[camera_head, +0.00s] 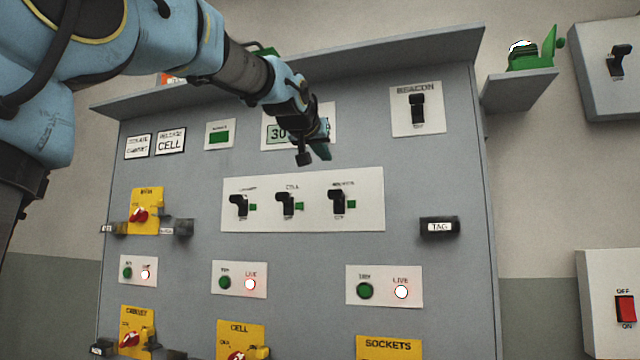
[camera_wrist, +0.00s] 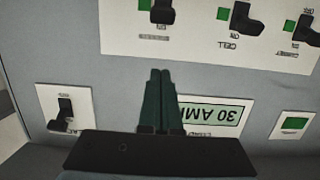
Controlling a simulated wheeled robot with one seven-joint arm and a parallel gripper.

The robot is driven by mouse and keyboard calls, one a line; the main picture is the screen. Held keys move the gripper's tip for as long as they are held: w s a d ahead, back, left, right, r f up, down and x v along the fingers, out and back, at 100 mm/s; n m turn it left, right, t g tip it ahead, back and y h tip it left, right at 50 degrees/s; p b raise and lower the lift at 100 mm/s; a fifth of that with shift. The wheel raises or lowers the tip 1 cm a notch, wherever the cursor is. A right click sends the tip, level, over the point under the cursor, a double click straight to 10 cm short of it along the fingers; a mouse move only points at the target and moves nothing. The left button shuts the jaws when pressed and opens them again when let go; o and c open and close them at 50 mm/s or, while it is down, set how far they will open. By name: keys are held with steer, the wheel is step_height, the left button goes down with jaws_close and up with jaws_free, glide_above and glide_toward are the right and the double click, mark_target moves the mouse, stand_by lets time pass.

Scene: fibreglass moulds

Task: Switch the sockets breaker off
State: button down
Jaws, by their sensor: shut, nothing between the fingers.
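Three black breaker levers sit in a row on a white plate (camera_head: 308,222), each with a small green square beside it. The middle label reads CELL; the right breaker (camera_head: 338,201) has a label too blurred to read surely, but it sits above the yellow SOCKETS panel (camera_head: 389,346). In the upside-down wrist view this right breaker (camera_wrist: 156,13) is at the top, beyond my fingertips. My gripper (camera_head: 312,155) is shut and empty, above the plate and up and left of that lever, apart from it in the picture. In the wrist view my gripper (camera_wrist: 160,72) points towards it.
A 30 AMP plate (camera_head: 275,133) is partly behind my gripper. A BEACON switch (camera_head: 418,108) is at upper right, and a TAG holder (camera_head: 440,227) below it. Live lamps (camera_head: 401,292) glow red-white below the breakers. A shelf (camera_head: 400,58) juts out over the panel top.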

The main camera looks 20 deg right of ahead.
steer(key=shift+w, duration=0.1)
steer(key=p, duration=0.5)
glide_above(333, 195)
steer(key=x, duration=0.2)
steer(key=shift+a+f, duration=0.1)
steer(key=shift+f, duration=0.5)
steer(key=shift+s+a+f, duration=0.15)
steer(key=shift+s+f, duration=0.1)
steer(key=shift+f, duration=0.35)
steer(key=shift+s+a+f, duration=0.15)
steer(key=shift+s+f, duration=0.1)
steer(key=shift+f, duration=0.35)
steer(key=shift+s+a+f, duration=0.2)
steer(key=shift+a+f, duration=0.05)
steer(key=shift+f, duration=0.5)
steer(key=shift+f+b, duration=0.1)
steer(key=shift+b, duration=0.3)
steer(key=shift+f+b, duration=0.1)
steer(key=shift+b, duration=0.2)
steer(key=shift+s+a+b, duration=0.1)
steer(key=shift+b, duration=0.3)
